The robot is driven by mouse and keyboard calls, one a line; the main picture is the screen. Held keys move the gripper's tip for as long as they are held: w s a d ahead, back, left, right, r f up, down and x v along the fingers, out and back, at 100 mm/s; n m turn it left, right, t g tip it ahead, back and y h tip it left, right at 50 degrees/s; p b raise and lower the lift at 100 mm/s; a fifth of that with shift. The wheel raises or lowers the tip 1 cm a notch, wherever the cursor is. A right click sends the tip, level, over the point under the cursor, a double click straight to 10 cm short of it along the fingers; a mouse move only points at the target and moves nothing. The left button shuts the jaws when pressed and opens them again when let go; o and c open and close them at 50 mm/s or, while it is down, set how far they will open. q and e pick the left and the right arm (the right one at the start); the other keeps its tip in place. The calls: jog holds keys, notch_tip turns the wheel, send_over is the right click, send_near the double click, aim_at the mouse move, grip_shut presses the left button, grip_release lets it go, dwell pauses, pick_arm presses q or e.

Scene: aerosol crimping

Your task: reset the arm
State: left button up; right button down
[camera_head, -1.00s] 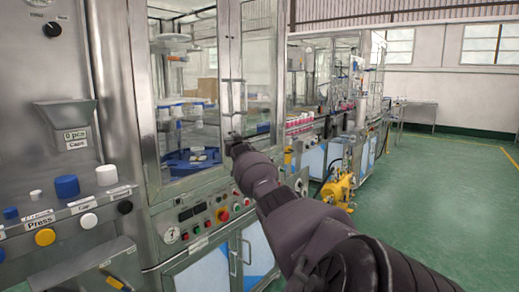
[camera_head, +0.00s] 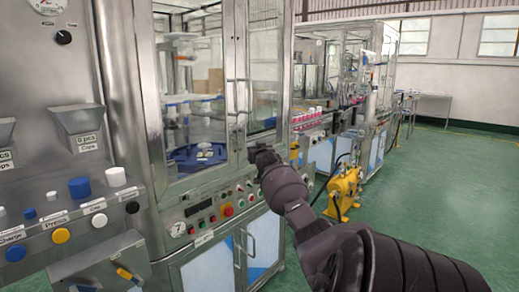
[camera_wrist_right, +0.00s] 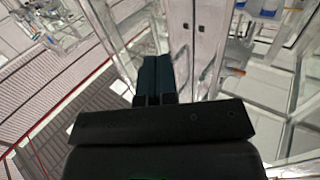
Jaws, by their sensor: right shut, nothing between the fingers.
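My right arm reaches in from the lower right of the head view, and its gripper (camera_head: 262,155) is in front of the glass cabinet's door edge, above the button panel. In the right wrist view the two dark fingers of the gripper (camera_wrist_right: 155,80) lie side by side, shut with nothing between them. Glass panes and metal frames fill the view beyond them. I cannot tell whether the gripper touches the door. My left gripper is not in view.
The glass-doored machine (camera_head: 205,110) has a control panel with a red button (camera_head: 228,210). A caps station (camera_head: 70,200) with blue and white caps stands at left. A yellow pump unit (camera_head: 344,188) sits on the floor. The green floor (camera_head: 440,200) at right is clear.

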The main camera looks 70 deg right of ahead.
jog(key=shift+s, duration=0.25)
jog(key=shift+n, duration=0.3)
